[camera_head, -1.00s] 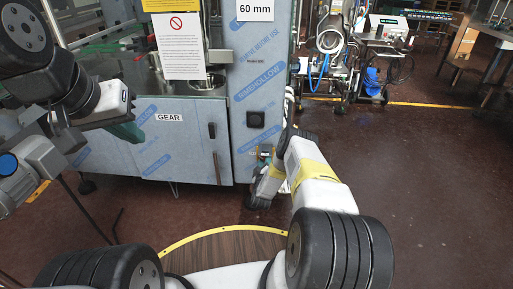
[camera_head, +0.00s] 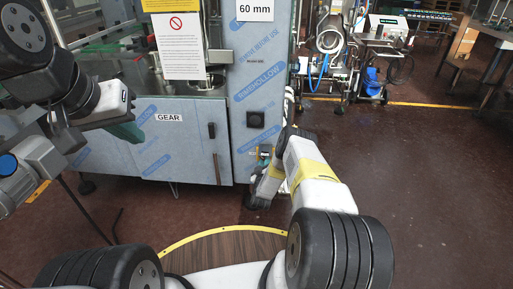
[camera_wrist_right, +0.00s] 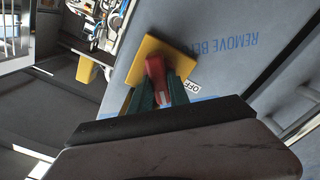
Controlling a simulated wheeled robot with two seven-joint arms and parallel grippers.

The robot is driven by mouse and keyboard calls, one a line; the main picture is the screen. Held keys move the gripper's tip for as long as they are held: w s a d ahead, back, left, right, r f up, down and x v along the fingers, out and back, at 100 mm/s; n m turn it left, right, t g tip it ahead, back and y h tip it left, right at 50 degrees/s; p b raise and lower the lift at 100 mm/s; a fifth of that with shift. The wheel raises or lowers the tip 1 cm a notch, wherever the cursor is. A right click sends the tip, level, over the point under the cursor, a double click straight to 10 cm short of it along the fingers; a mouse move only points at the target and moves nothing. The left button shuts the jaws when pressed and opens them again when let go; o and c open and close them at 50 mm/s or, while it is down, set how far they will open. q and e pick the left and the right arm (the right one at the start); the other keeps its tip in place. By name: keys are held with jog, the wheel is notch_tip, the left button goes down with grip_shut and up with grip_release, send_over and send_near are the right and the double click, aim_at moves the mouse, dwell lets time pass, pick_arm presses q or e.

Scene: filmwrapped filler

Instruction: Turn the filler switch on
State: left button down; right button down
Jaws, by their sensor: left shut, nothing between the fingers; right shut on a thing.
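The filler switch is a red knob (camera_wrist_right: 155,70) on a yellow plate (camera_wrist_right: 165,52), fixed to the blue film-covered panel in the right wrist view. A label reading OFF (camera_wrist_right: 193,87) sits beside the plate. My right gripper (camera_wrist_right: 158,90) has its green fingers shut on the red knob, one on each side. In the head view my right arm reaches to the lower corner of the machine, and the switch is too small to make out clearly there. My left gripper (camera_head: 128,131) is shut and empty, held in front of the machine at the left.
The film-wrapped machine (camera_head: 165,140), with a GEAR label (camera_head: 169,118) and a black square fitting (camera_head: 255,119), stands ahead. A cart with hoses (camera_head: 330,60) and a blue bucket (camera_head: 372,82) stand behind at the right. The brown floor (camera_head: 430,180) at the right is clear.

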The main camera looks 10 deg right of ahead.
jog(key=shift+d+m, duration=0.1)
jog(key=shift+m, duration=4)
jog(key=c, duration=1.2)
grip_release()
jog(key=shift+c, duration=0.2)
jog(key=shift+s, duration=0.1)
jog(key=v, duration=0.7)
jog(key=shift+s, duration=0.35)
